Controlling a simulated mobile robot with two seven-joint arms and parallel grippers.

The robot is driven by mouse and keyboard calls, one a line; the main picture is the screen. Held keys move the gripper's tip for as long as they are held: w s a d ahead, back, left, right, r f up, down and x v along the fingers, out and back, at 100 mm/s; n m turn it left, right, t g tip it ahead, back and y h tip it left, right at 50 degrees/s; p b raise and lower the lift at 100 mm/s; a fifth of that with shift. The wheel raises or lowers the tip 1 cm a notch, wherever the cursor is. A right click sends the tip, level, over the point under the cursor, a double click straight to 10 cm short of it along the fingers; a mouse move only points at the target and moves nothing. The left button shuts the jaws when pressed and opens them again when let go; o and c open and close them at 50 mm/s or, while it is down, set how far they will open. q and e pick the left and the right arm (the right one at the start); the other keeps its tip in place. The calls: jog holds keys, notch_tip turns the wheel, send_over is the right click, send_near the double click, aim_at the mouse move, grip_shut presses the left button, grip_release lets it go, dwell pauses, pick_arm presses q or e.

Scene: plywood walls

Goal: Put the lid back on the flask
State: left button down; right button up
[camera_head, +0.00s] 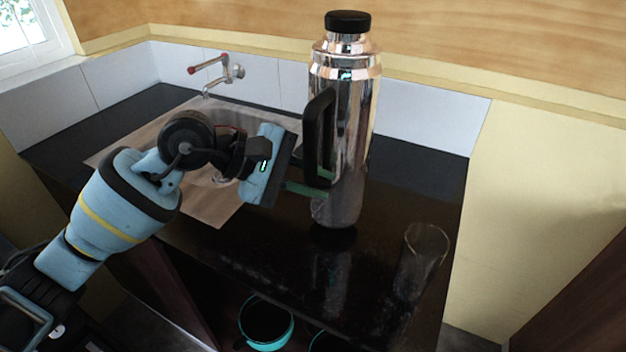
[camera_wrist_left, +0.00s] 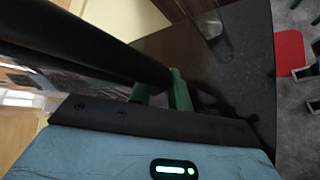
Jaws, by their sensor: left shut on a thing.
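The flask (camera_head: 350,130) is tall, shiny metal with a black side handle (camera_head: 315,130), and stands upright at the counter's right half. I cannot tell whether its base touches the counter. A black lid (camera_head: 348,22) sits on its top; how tightly it is seated I cannot tell. My left gripper (camera_head: 318,191) reaches in from the left, its green fingers shut at the lower end of the handle beside the body. In the left wrist view the green fingers (camera_wrist_left: 163,92) show by a dark bar, seemingly the handle (camera_wrist_left: 90,40). The right gripper is out of view.
A clear glass (camera_head: 424,255) stands on the dark counter (camera_head: 285,255), right of the flask. A sink (camera_head: 255,120) with a tap (camera_head: 222,72) lies behind my left arm. Teal-rimmed pots (camera_head: 265,325) sit below the counter. The counter between flask and glass is clear.

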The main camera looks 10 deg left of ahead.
pick_arm(q)
jog(key=shift+w+d+r, duration=0.1)
jog(key=shift+w+r, duration=0.1)
jog(key=shift+w, duration=0.25)
notch_tip(320, 180, down, 3)
jog(key=shift+r+p, duration=0.1)
jog(key=shift+p, duration=0.2)
jog(key=shift+f, duration=0.5)
jog(key=c, duration=1.3)
grip_release()
jog(key=shift+s+f, duration=0.1)
jog(key=shift+f, duration=0.05)
